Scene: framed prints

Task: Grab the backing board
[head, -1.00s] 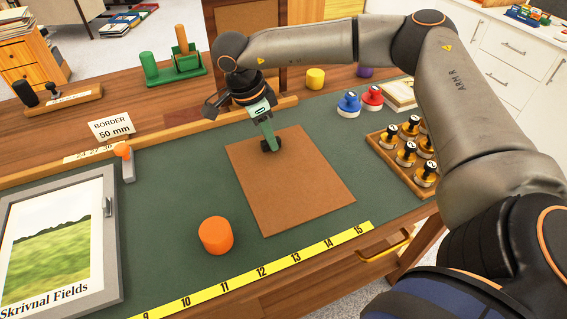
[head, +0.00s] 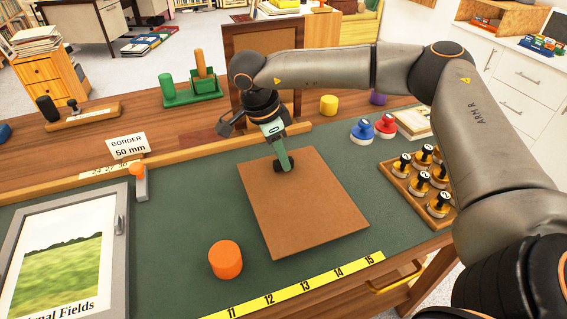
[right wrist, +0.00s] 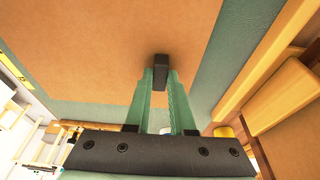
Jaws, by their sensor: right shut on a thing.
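The backing board (head: 305,210) is a flat brown rectangle over the green mat, in the middle of the head view. It fills much of the right wrist view (right wrist: 90,45). A small black block (right wrist: 175,71) stands at its far edge. My right gripper (head: 284,167) reaches down at that edge, its green fingers (right wrist: 161,78) shut on the block, which hides its tips in part. The board looks flat; I cannot tell whether it is slightly off the mat. My left gripper is not in view.
An orange cylinder (head: 225,260) stands left of the board. A grey-framed print (head: 62,255) lies at the left. A wooden rail (head: 220,145) runs behind the board. A yellow ruler (head: 305,285) lies in front.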

